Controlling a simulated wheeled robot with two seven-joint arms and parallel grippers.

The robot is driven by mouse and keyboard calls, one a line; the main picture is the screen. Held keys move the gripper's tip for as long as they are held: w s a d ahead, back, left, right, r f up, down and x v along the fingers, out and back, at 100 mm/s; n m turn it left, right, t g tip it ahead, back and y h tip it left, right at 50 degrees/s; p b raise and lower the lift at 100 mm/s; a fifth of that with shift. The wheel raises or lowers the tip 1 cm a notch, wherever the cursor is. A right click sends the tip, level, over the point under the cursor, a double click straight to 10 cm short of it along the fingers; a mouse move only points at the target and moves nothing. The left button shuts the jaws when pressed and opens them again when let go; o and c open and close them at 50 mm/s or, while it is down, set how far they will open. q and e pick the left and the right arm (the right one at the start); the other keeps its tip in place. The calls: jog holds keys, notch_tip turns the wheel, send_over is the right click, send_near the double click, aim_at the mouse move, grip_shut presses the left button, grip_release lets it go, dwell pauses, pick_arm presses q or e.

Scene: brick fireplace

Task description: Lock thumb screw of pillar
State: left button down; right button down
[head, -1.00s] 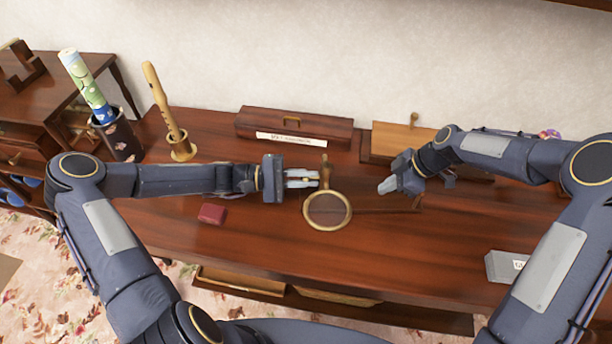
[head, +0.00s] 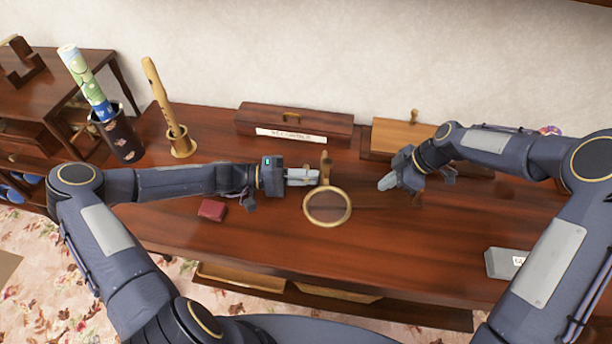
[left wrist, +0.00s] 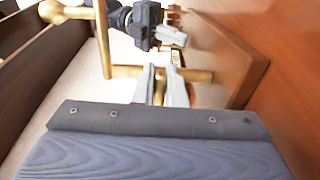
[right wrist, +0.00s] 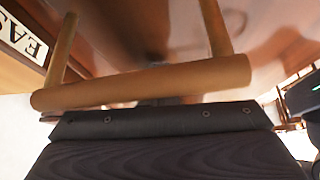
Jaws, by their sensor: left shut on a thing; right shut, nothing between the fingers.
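A brass pillar (head: 326,167) stands on the wooden desk, with a round brass-rimmed lens (head: 307,219) in front of it. My left gripper (head: 318,177) reaches in from the left and touches the pillar's side. In the left wrist view its fingers (left wrist: 161,75) are shut on a small brass piece (left wrist: 160,90), which looks like the thumb screw; the fingers partly hide it. The pillar's brass rods (left wrist: 103,45) show beyond them. My right gripper (head: 385,183) is shut and empty, to the right of the pillar and apart from it. In the right wrist view a thick tan bar (right wrist: 140,84) hides its fingertips.
A dark labelled box (head: 325,125) and a lighter wooden box (head: 398,138) stand at the back. A dark red block (head: 212,210) lies below my left forearm, and a grey box (head: 503,264) lies at the right. The desk's front middle is clear.

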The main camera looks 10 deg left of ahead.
jog(key=shift+s+d+f, duration=0.1)
jog(key=shift+s+f, duration=0.15)
jog(key=shift+f, duration=0.1)
pick_arm(q)
jog(key=c, duration=1.5)
grip_release()
jog(key=shift+a, duration=0.1)
jog(key=a, duration=0.4)
jog(key=s+a, duration=0.1)
jog(key=a, duration=0.2)
jog(key=s+a, duration=0.1)
jog(key=a, duration=0.3)
jog(key=shift+s+a, duration=0.1)
jog(key=shift+a, duration=0.25)
